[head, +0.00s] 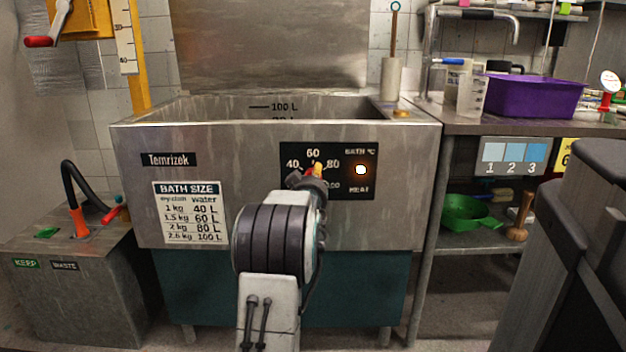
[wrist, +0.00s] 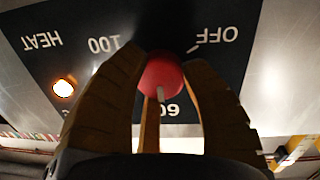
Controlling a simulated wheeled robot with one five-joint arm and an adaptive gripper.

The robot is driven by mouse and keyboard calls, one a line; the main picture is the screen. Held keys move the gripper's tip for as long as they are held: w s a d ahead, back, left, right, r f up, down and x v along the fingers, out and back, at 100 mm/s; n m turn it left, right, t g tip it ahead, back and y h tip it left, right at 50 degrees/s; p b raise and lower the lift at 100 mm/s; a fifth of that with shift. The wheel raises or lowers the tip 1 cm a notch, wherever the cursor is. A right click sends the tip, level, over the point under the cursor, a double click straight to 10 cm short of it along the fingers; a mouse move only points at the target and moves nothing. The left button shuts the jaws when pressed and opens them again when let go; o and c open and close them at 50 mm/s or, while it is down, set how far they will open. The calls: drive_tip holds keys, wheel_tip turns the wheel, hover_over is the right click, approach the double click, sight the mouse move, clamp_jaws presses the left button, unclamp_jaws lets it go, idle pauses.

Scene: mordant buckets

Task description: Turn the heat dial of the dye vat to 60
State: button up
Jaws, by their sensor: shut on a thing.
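The dye vat (head: 210,140) is a grey metal tub, with a black heat panel (head: 345,187) on its front. The heat dial (wrist: 160,75) is a red round knob with a white pointer line. In the wrist view, which sees the panel upside down, the line points down the picture, towards the 60 mark, which is partly hidden by a finger. My gripper (wrist: 160,85) is shut on the dial, its tan fingers around the knob. In the head view my gripper (head: 314,172) hides most of the dial and the lower marks.
An orange-white lamp (head: 361,169) glows right of the dial. A grey box (head: 75,275) with hose and red handle stands left of the vat. A shelf bench (head: 470,125) with a purple basin (head: 535,97) stands right.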

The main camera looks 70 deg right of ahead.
drive_tip(key=shift+w+r, duration=0.1)
drive_tip(key=shift+r, duration=0.25)
drive_tip(key=o, duration=1.2)
drive_tip(key=shift+f, duration=0.2)
drive_tip(key=shift+a, duration=0.1)
drive_tip(key=shift+v, duration=5.95)
